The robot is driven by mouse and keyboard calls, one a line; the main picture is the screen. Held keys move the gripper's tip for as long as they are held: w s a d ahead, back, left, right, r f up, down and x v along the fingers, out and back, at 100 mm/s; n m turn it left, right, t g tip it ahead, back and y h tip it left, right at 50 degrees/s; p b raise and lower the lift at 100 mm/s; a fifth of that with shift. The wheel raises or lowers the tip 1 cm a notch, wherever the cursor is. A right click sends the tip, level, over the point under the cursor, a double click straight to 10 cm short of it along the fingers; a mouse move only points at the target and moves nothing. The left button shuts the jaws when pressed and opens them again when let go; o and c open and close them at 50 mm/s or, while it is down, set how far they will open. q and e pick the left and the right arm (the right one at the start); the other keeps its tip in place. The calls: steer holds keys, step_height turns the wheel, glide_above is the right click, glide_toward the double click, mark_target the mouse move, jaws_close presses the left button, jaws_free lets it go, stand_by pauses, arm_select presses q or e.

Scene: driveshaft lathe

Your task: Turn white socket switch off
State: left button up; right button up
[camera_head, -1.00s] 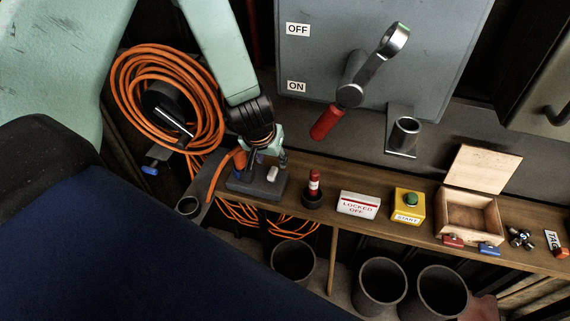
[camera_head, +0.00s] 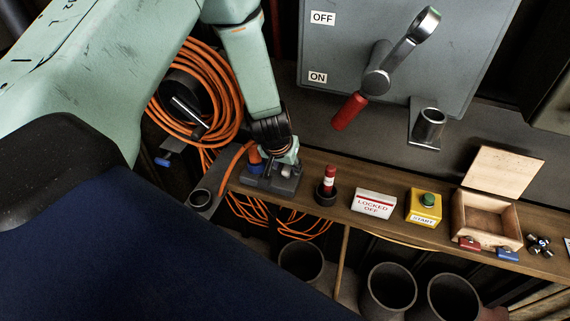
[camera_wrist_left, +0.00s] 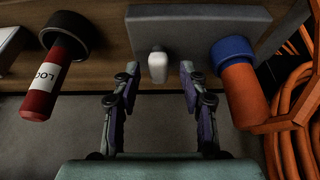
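The white switch (camera_wrist_left: 157,66) sticks out of a dark grey socket block (camera_wrist_left: 200,24) on the shelf. In the head view the white switch (camera_head: 287,171) is partly covered by my left gripper (camera_head: 287,158), which is just above the block (camera_head: 262,183). In the left wrist view my left gripper (camera_wrist_left: 158,78) is open, with one finger on each side of the switch and a visible gap on both sides. An orange plug with a blue collar (camera_wrist_left: 242,88) sits in the block right of the gripper; it also shows in the head view (camera_head: 254,159). My right gripper is not in view.
A red LOCKED cylinder (camera_wrist_left: 50,80) stands beside the block. Along the shelf are a LOCKED OFF sign (camera_head: 374,203), a yellow START button (camera_head: 424,207) and an open wooden box (camera_head: 487,218). Orange cable (camera_head: 215,90) hangs left. A grey lever box (camera_head: 420,40) is behind.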

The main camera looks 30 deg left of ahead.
arm_select(q)
steer(key=shift+w+f, duration=0.2)
steer(key=shift+w, duration=0.15)
steer(key=c, duration=0.4)
steer(key=shift+c, duration=0.9)
steer(key=shift+s, duration=0.1)
jaws_close()
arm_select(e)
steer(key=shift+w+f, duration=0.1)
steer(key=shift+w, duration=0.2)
